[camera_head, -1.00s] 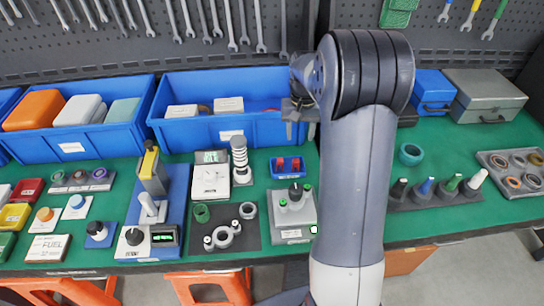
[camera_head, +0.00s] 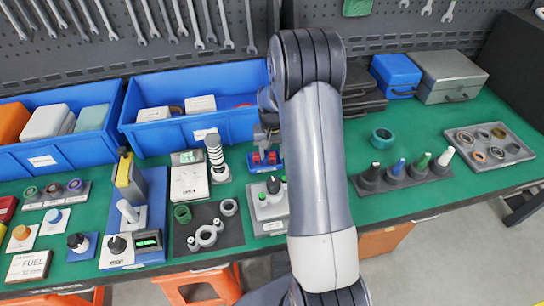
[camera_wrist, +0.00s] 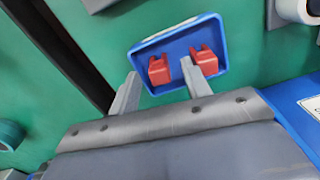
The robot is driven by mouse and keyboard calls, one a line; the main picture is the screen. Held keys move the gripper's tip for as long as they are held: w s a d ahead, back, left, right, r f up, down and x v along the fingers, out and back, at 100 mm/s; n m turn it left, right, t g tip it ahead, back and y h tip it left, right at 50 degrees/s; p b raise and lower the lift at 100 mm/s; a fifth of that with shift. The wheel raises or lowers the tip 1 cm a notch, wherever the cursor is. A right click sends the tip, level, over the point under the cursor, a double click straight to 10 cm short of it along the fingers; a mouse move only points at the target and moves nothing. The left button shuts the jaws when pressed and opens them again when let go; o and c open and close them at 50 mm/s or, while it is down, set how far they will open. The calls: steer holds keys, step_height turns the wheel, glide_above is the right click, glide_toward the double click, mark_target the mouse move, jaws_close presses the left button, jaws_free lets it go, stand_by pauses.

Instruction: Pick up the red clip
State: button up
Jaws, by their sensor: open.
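Two red clips stand side by side in a small blue tray (camera_wrist: 178,29). In the wrist view, the left clip (camera_wrist: 159,73) appears between my fingertips and the right clip (camera_wrist: 206,62) lies just beyond the right finger. In the head view, the clips show as small red spots, left (camera_head: 256,158) and right (camera_head: 272,157), just below my wrist. My gripper (camera_wrist: 158,70) is open and empty, its fingers reaching over the tray's near rim. I cannot tell the height left between fingertips and clips.
A large blue bin (camera_head: 160,135) stands behind and left of the tray. A grey device with green knobs (camera_head: 270,212) is in front, and a white-and-black ringed post (camera_head: 214,158) is to the left.

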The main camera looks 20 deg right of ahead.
steer(key=shift+c, duration=0.3)
steer(key=c, duration=0.9)
steer(key=shift+r, duration=0.1)
